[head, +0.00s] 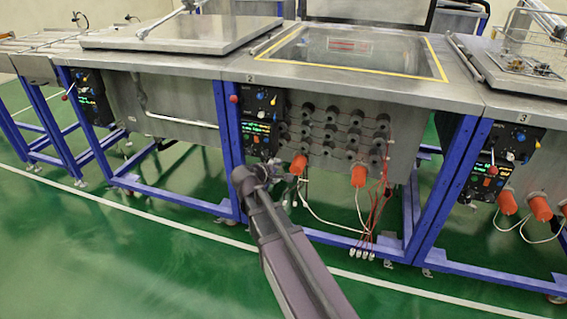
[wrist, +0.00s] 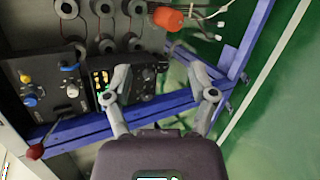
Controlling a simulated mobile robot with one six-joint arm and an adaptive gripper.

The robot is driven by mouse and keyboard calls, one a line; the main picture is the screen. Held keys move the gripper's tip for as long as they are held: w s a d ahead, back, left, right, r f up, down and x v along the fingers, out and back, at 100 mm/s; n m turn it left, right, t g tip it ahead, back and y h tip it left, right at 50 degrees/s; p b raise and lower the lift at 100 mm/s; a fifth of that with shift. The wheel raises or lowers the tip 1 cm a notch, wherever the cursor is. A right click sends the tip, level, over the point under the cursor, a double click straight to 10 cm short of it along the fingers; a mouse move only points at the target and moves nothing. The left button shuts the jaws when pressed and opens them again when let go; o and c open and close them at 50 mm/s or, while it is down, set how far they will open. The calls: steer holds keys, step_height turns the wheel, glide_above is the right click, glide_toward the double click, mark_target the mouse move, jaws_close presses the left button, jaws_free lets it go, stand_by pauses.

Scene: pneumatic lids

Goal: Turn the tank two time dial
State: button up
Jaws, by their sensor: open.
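Tank two, marked "2", is the middle tank (head: 345,52) in the head view, with its lid raised. Its black control panel (head: 262,118) hangs below the left front edge. In the wrist view the panel's knob section (wrist: 48,88) has blue and yellow knobs. The display section (wrist: 128,82) has lit digits and small dark dials. Which dial is the time dial cannot be read. My gripper (wrist: 158,72) is open and empty, its fingers spread in front of the display section, partly covering it. In the head view my gripper (head: 264,172) is below the panel.
A blue frame (wrist: 85,128) runs along the panel. A red-tipped lever (wrist: 36,150) sticks out at the panel's lower left. Orange plugs (head: 298,166) and loose cables lie to the right. Tank three's panel (head: 508,145) is further right. The green floor in front is clear.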

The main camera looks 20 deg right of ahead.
steer(key=s+r+m+g+y+p, duration=0.2)
steer(key=s+r+m+g+p, duration=0.1)
steer(key=p, duration=0.6)
steer(key=s+r+m, duration=0.1)
steer(key=s+r, duration=0.1)
steer(key=s, duration=0.1)
steer(key=shift+d, duration=0.25)
steer(key=shift+s+r, duration=0.1)
stand_by(0.4)
steer(key=s+a+f+m+g+y, duration=0.3)
steer(key=s+m+y, duration=0.1)
steer(key=s, duration=0.3)
steer(key=s+a+f+m+g+y, duration=0.2)
steer(key=s+a+m+y, duration=0.15)
steer(key=s, duration=0.35)
step_height(320, 180, up, 22)
steer(key=p, duration=2.2)
steer(key=shift+w+d+f, duration=0.15)
steer(key=shift+d+f, duration=0.05)
